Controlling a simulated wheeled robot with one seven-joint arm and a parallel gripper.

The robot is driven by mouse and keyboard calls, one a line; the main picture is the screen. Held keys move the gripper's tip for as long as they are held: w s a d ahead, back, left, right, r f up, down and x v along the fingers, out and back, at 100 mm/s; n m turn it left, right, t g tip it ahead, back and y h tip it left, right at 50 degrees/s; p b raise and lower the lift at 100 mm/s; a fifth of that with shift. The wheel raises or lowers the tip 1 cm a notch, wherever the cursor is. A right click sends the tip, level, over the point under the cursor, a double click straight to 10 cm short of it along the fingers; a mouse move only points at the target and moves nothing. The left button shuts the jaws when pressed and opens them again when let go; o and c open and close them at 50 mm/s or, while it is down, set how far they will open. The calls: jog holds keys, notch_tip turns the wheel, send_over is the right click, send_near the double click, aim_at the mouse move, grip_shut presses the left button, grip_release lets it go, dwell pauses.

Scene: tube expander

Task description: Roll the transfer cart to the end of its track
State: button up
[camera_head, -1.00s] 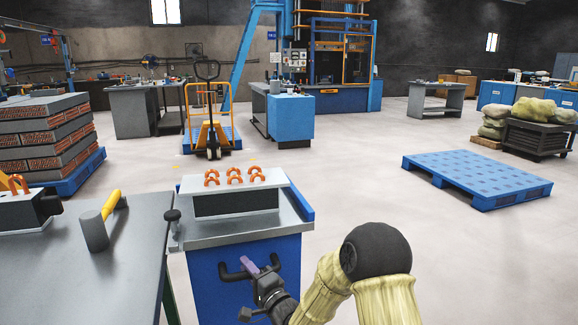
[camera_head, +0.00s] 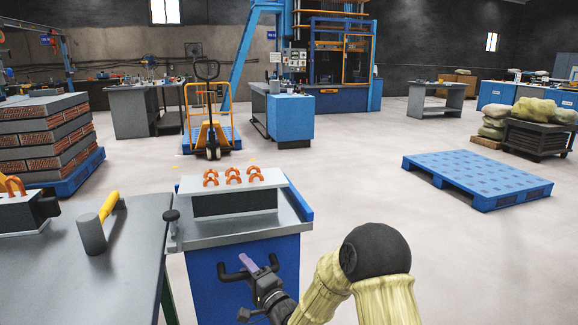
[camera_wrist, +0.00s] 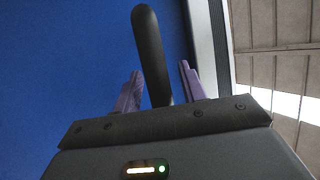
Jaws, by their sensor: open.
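The transfer cart (camera_head: 245,245) has a blue body and a grey top and stands in front of me in the head view. A black handle (camera_head: 228,274) sticks out of its near blue face. My gripper (camera_head: 250,264) is at this handle, with its purple fingers near the blue face. In the wrist view, the black handle bar (camera_wrist: 152,55) rises between the two open, spread fingers (camera_wrist: 160,85). The fingers stand on either side of the bar, with gaps visible. The cart's track is not visible.
A grey block with orange hooks (camera_head: 235,195) sits on the cart. A grey table (camera_head: 125,255) with a mallet (camera_head: 95,232) stands close at left. A blue pallet (camera_head: 475,180) lies at right. A yellow pallet jack (camera_head: 211,135) stands beyond the cart; open floor lies between.

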jog(key=b+v, duration=0.1)
jog(key=v, duration=0.6)
dwell(0.6)
